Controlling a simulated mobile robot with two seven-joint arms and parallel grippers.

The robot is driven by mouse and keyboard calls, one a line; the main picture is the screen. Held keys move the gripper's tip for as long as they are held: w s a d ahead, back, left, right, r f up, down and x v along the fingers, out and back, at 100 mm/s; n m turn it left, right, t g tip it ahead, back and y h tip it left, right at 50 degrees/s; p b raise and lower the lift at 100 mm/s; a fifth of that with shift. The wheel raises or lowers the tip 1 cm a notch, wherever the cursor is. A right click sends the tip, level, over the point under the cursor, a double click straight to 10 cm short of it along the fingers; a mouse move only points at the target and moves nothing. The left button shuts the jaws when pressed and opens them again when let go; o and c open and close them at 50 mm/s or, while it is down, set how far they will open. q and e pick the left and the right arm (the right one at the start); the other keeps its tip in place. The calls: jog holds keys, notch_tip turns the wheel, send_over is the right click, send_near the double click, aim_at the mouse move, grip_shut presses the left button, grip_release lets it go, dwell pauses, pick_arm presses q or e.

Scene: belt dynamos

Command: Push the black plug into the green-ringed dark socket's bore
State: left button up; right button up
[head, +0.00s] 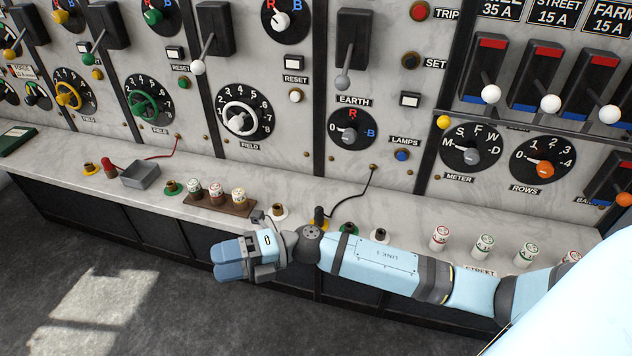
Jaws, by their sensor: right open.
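My right gripper (229,261) is open and empty, left of and nearer than the plug, over the ledge's front edge. It points left, and its fingers touch neither plug nor socket. My left gripper is not in view.
Another green-ringed socket (172,188) and white-ringed sockets (381,236) line the ledge. A wooden block with fuses (216,200), a grey box (139,175) and a red plug (110,168) stand left. Fuses (483,245) stand right. The switch panel rises behind.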

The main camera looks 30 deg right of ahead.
jog(key=w+d+f+n+g+h+b, duration=0.25)
jog(key=d+n+g+h, duration=0.2)
jog(key=n, duration=0.35)
jog(key=r+n+h+b, duration=0.15)
jog(key=n+h, duration=0.25)
jog(key=h, duration=1.1)
send_over(320, 208)
jog(key=shift+y, duration=0.25)
notch_tip(320, 208, down, 14)
jog(key=shift+r+p, duration=0.15)
jog(key=shift+p, duration=0.4)
jog(key=c, duration=1)
jog(key=o, duration=0.7)
jog(key=shift+r, duration=0.2)
